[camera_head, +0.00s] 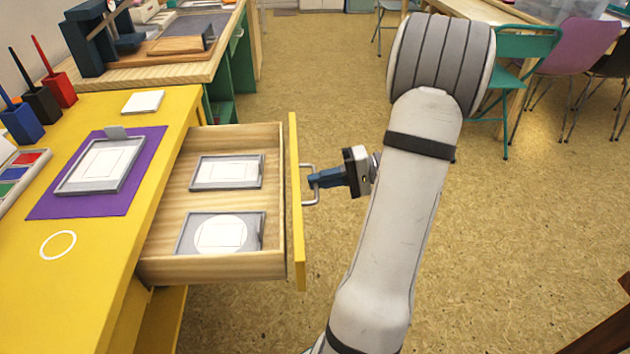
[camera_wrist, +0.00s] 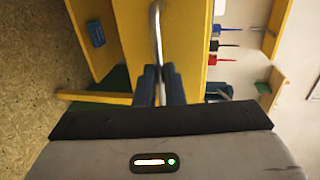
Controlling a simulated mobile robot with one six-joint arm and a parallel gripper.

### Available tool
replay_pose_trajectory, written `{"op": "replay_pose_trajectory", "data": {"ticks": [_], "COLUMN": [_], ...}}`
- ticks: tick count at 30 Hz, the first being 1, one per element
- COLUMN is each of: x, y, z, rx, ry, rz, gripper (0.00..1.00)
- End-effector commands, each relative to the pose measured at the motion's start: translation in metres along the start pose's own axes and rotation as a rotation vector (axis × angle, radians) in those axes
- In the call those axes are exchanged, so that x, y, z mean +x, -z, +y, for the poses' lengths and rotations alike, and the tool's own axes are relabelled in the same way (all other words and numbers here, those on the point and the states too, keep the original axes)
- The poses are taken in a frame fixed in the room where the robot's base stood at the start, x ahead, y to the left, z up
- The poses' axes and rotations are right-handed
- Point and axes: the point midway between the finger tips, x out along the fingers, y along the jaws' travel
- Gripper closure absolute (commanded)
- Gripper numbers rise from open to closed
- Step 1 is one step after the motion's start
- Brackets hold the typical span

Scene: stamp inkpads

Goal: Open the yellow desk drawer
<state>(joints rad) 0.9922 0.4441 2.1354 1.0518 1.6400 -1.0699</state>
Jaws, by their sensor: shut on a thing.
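The yellow desk's drawer (camera_head: 272,267) is pulled well out, with its wooden inside showing in the head view. Its yellow front (camera_head: 296,220) carries a metal bar handle (camera_head: 308,170), which also shows in the wrist view (camera_wrist: 156,35). My gripper (camera_head: 313,180) is shut on the handle, with its blue fingers on either side of the bar in the wrist view (camera_wrist: 160,86). Two grey framed pads lie in the drawer: one with a rectangle (camera_head: 227,172) at the back and one with a white circle (camera_head: 220,234) at the front.
The yellow desktop (camera_head: 90,290) holds a purple mat (camera_head: 120,197) with a grey framed pad, a white square (camera_head: 143,102), a white ring (camera_head: 58,245) and pen cups (camera_head: 41,104). Open floor lies right of the drawer. Chairs (camera_head: 526,45) stand at the back right.

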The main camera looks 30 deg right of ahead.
Motion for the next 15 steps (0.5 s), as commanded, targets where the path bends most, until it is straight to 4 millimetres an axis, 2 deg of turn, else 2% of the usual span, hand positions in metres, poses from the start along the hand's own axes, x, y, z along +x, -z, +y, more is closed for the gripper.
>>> {"op": "replay_pose_trajectory", "data": {"ticks": [6, 7, 14, 15], "x": [0.0008, 0.0009, 0.0019, 0.002], "y": [0.005, 0.0049, 0.0032, 0.003], "z": [-0.0026, -0.0026, -0.0022, -0.0022], "rx": [-0.011, -0.011, -0.008, -0.008], "ry": [-0.003, -0.004, -0.002, -0.002], "rz": [0.011, 0.01, 0.005, 0.005], "gripper": [1.0, 0.89, 0.7, 0.7]}}
